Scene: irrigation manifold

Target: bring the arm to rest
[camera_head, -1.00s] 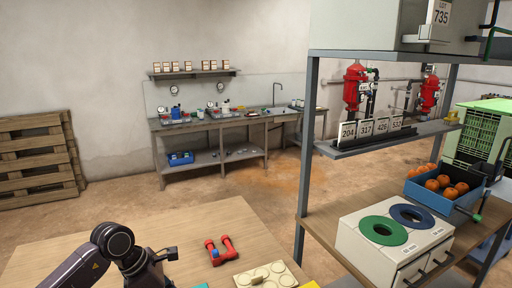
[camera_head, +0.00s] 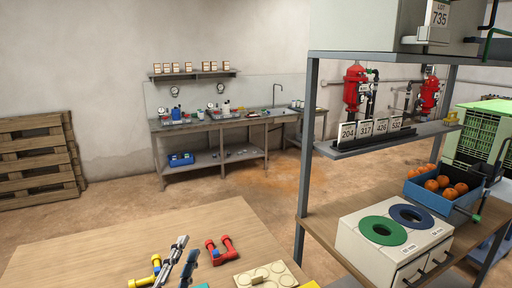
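My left gripper (camera_head: 184,246) shows at the bottom of the head view, above the near edge of the wooden table (camera_head: 90,255). Its two dark fingers point up and stand apart, with nothing visible between them. The rest of that arm is below the picture. A yellow pipe-like part (camera_head: 146,280) lies just left of the gripper. A red U-shaped part (camera_head: 219,250) lies to its right, apart from it. My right gripper is not in view.
A beige plate with round recesses (camera_head: 268,277) lies at the table's near right. A shelf rack (camera_head: 306,160) stands to the right, with a white two-hole bin box (camera_head: 390,245) and a blue crate of orange fruit (camera_head: 430,195). The table's left part is clear.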

